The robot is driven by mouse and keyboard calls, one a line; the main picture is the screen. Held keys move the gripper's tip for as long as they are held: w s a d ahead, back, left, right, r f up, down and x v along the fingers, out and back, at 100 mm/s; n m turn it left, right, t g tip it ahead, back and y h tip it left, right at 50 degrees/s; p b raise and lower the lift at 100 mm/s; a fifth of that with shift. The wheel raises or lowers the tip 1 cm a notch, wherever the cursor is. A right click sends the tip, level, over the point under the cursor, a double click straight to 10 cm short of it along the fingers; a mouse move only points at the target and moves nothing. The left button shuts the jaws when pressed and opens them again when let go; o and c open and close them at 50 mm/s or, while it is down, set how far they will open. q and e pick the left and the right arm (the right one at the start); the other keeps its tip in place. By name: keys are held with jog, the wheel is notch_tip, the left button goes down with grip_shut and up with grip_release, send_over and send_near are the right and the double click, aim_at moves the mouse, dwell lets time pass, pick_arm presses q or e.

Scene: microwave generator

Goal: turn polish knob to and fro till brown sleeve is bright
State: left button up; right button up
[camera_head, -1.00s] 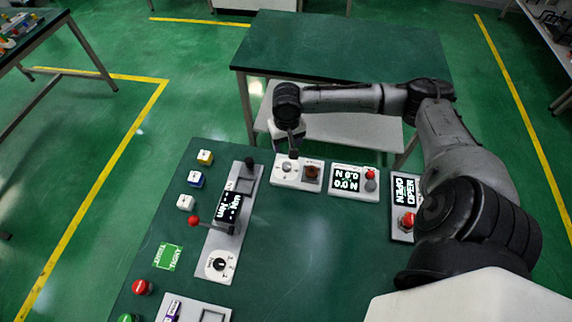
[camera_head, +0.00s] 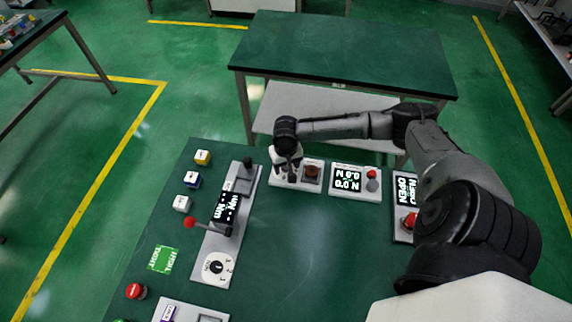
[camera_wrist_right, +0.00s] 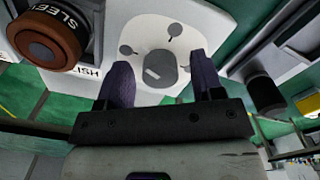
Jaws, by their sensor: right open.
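In the head view the right gripper (camera_head: 288,176) points down over the left part of this panel and hides the knob. The brown sleeve (camera_wrist_right: 48,42) is a dull brown ring in the black-framed holder labelled SLEEVE; it also shows in the head view (camera_head: 312,171). My left gripper is out of view.
A display panel with a red knob (camera_head: 372,173) stands right of the polish panel. A lever panel with a red-tipped lever (camera_head: 190,222) and dial (camera_head: 217,267) stands left. Coloured buttons line the left edge. The middle of the green table (camera_head: 310,250) is clear.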

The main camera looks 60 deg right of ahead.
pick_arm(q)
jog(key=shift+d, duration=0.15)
pick_arm(e)
jog(key=shift+c, duration=0.7)
jog(key=c, duration=0.8)
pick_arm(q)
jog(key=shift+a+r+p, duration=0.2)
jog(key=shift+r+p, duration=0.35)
pick_arm(e)
jog(key=shift+r, duration=0.15)
jog(key=m+p, duration=0.2)
jog(key=p, duration=0.4)
jog(key=m+p, duration=0.3)
jog(key=p, duration=0.3)
jog(key=shift+a+r, duration=0.1)
jog(key=shift+r, duration=0.3)
jog(key=m+p, duration=0.1)
jog(key=p, duration=0.1)
jog(key=m+p, duration=0.2)
jog(key=p, duration=0.1)
jog(key=m+p, duration=0.2)
jog(key=p, duration=0.1)
jog(key=shift+f, duration=0.25)
jog(key=shift+f+m+p, duration=0.2)
jog(key=shift+m+p, duration=1)
jog(key=shift+m, duration=0.1)
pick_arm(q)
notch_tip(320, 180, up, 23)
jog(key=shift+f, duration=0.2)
